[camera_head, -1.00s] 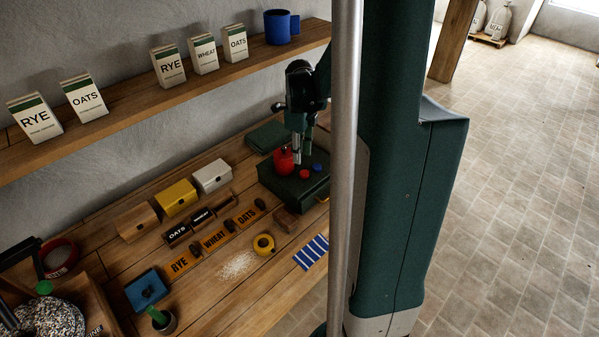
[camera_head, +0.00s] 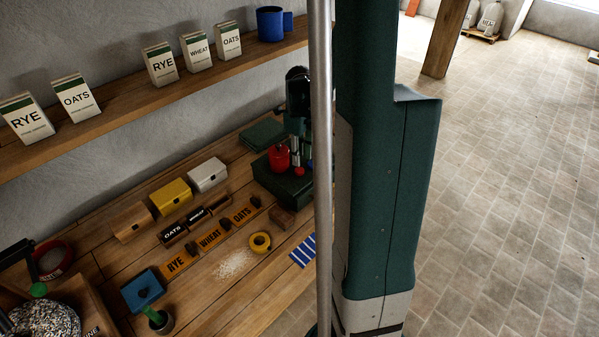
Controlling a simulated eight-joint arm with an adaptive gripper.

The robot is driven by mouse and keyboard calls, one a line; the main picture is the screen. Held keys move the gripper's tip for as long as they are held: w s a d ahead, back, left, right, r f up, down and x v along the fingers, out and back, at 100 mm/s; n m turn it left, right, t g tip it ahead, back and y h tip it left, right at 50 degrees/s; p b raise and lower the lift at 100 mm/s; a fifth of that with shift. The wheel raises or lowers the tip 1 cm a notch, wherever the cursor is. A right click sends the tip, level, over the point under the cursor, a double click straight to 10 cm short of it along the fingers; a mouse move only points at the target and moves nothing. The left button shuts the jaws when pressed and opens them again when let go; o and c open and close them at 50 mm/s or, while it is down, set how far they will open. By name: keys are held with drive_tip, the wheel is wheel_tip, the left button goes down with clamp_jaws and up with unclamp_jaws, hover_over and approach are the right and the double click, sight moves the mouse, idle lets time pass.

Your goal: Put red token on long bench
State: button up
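The red token (camera_head: 299,171) is a small red disc on top of a dark green box (camera_head: 274,184). The box stands toward the far right end of the long wooden bench (camera_head: 200,278). My gripper (camera_head: 300,163) points down just above the red token, its fingertips close to it. I cannot tell whether they touch it or how far the fingers are apart. A larger red round object (camera_head: 279,157) sits on the box just left of my gripper. The column in front hides the right part of the box.
Crowding the bench are a yellow box (camera_head: 171,197), a white box (camera_head: 207,174), lettered RYE, WHEAT and OATS plates, a yellow ring (camera_head: 260,242) and a blue-striped cloth (camera_head: 303,251). A shelf (camera_head: 130,108) with packets overhangs the back. Bare wood shows at the front.

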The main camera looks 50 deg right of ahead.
sight(299, 170)
drive_tip(key=shift+f, duration=0.3)
drive_tip(key=shift+a+f, duration=0.1)
drive_tip(key=shift+f, duration=2.5)
drive_tip(key=c, duration=0.4)
drive_tip(key=shift+o, duration=0.2)
drive_tip(key=shift+r, duration=0.1)
wheel_tip(299, 170, up, 10)
idle(0.4)
